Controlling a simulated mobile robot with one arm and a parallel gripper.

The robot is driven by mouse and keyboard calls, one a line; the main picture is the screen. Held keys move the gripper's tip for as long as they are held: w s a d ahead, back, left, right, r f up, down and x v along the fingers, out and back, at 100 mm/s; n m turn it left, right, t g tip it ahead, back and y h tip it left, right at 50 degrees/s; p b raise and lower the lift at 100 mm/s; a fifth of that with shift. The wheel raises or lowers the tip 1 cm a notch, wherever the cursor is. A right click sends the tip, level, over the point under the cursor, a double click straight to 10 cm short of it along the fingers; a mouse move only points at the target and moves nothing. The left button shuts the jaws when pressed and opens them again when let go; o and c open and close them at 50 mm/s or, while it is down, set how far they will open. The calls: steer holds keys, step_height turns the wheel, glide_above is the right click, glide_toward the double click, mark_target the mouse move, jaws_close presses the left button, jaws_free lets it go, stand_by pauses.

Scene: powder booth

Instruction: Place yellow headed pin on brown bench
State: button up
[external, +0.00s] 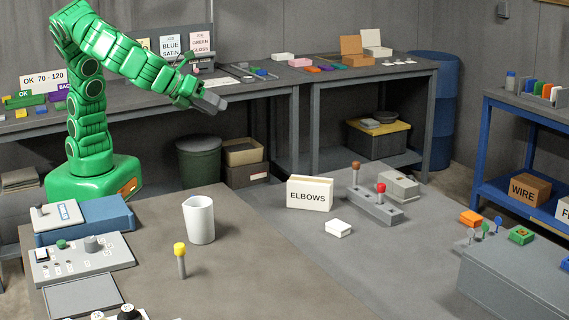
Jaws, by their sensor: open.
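The yellow headed pin (181,262) stands upright on the brown bench (250,285), in front of a white beaker. It has a yellow head on a grey shaft and nothing touches it. My gripper (212,103) is open at the end of the green arm. It is high up, above and behind the beaker, well away from the pin. No object shows in its grey jaws, though the gap between them is hard to make out.
The white beaker (199,220) stands close behind the pin. A control panel (82,258) and blue box (85,220) fill the bench's left side. To the right, a grey rack (375,206) holds brown and red headed pins, near the ELBOWS box (310,194). The bench's middle is clear.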

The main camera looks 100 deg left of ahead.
steer(key=s+d+f+m+t+h, duration=0.1)
steer(key=d+f+m+t+h, duration=0.15)
steer(key=d+m, duration=0.95)
steer(key=s+d+f+m+t+h, duration=0.15)
steer(key=d+f+h, duration=0.25)
steer(key=d, duration=1.7)
glide_toward(184, 277)
steer(key=r, duration=0.1)
steer(key=w+r, duration=0.1)
steer(key=shift+w+a+r, duration=0.15)
steer(key=shift+w+r, duration=0.15)
steer(key=shift+r, duration=0.1)
steer(key=shift+w+f, duration=0.2)
steer(key=shift+f, duration=0.15)
steer(key=shift+x, duration=3.65)
steer(key=shift+a, duration=0.15)
jaws_close()
